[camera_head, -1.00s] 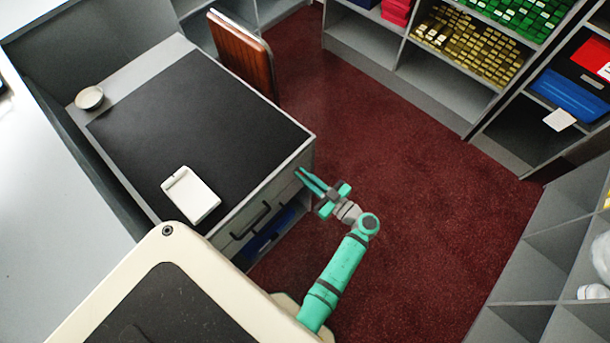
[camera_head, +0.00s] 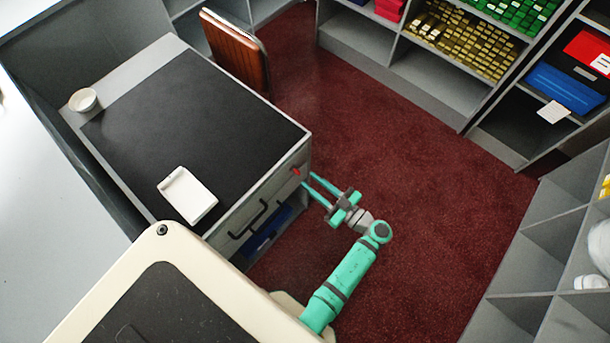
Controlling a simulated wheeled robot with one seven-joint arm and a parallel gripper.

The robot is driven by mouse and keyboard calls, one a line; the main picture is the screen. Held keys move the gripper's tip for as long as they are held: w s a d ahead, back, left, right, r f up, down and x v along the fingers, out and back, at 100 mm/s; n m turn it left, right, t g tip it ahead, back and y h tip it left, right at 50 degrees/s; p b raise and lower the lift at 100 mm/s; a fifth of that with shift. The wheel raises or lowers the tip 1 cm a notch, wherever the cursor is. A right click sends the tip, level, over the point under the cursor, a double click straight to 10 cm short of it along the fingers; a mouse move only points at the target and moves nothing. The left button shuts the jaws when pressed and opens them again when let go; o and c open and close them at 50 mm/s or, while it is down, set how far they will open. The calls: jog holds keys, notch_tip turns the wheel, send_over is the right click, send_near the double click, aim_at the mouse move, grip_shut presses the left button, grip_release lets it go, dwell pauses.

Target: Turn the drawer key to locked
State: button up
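The drawer key (camera_head: 296,171) shows as a small red spot on the upper right of the front of the grey counter unit (camera_head: 307,152). Which way it is turned is too small to tell. My gripper (camera_head: 308,182) is just to the right of and below the key, with its two teal fingers pointing at the unit's front. The fingers are apart with a gap between them, and nothing shows in the gap. The fingertips look clear of the key. The drawer front (camera_head: 240,225) has dark handles.
A brown panel (camera_head: 235,50) stands behind the unit. Shelves line the back and right. The red carpet (camera_head: 430,170) around my arm is clear.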

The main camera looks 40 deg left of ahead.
jog(key=d, duration=0.5)
jog(key=shift+s+d, duration=0.2)
jog(key=shift+d, duration=0.1)
jog(key=s+d+r+m+t+h, duration=0.35)
jog(key=s+r+t, duration=0.2)
jog(key=t, duration=0.25)
jog(key=s+d+r+m+t+h, duration=0.2)
jog(key=s+d+r+m+t, duration=0.15)
jog(key=r+t, duration=0.45)
jog(key=s+d+r+m+g+h, duration=0.1)
jog(key=s+d+r+m+h, duration=0.2)
jog(key=s+d+m+h, duration=0.6)
jog(key=shift+s+d+r+m+g+h, duration=0.15)
jog(key=shift+s+m+g+h, duration=0.35)
jog(key=shift+s+h, duration=1.15)
jog(key=shift+w, duration=0.15)
